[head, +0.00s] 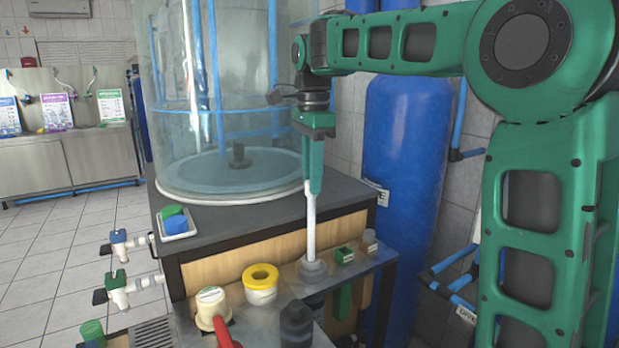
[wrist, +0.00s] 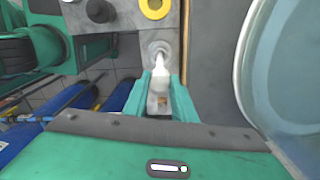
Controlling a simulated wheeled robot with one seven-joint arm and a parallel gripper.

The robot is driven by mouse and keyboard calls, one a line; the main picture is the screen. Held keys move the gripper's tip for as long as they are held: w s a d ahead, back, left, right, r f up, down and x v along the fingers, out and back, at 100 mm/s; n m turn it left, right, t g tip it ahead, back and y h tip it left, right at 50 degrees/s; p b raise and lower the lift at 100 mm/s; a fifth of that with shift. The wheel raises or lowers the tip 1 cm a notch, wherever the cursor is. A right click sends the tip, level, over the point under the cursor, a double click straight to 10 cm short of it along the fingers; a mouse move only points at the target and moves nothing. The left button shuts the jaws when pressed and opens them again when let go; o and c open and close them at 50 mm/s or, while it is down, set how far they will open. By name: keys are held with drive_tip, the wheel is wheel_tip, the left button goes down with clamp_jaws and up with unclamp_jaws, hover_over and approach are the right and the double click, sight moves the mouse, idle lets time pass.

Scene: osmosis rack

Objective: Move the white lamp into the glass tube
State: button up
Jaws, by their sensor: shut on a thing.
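The white lamp (head: 310,225) is a slim upright white rod in the head view. Its lower end is at a grey round base (head: 313,270) on the lower shelf; I cannot tell whether it is seated in it. My gripper (head: 313,187) points down and is shut on the lamp's upper part. In the wrist view the lamp (wrist: 160,78) lies between the green fingers (wrist: 160,95), with the round base beyond its tip. The large clear glass tube (head: 225,100) stands on the dark counter, left of my gripper, with a grey disc inside at its bottom.
On the lower shelf are a yellow-topped roll (head: 261,285), a cream pot with a red handle (head: 212,310), a dark bottle (head: 297,325) and a small green box (head: 345,255). A white tray (head: 178,232) sits at the counter's left corner. A blue tank (head: 403,150) stands behind on the right.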

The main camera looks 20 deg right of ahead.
sight(312, 206)
drive_tip(key=shift+f, duration=3.5)
drive_tip(key=shift+f, duration=3.5)
drive_tip(key=shift+f, duration=1.35)
drive_tip(key=o, duration=1.3)
drive_tip(key=shift+r, duration=0.1)
drive_tip(key=shift+r, duration=3.95)
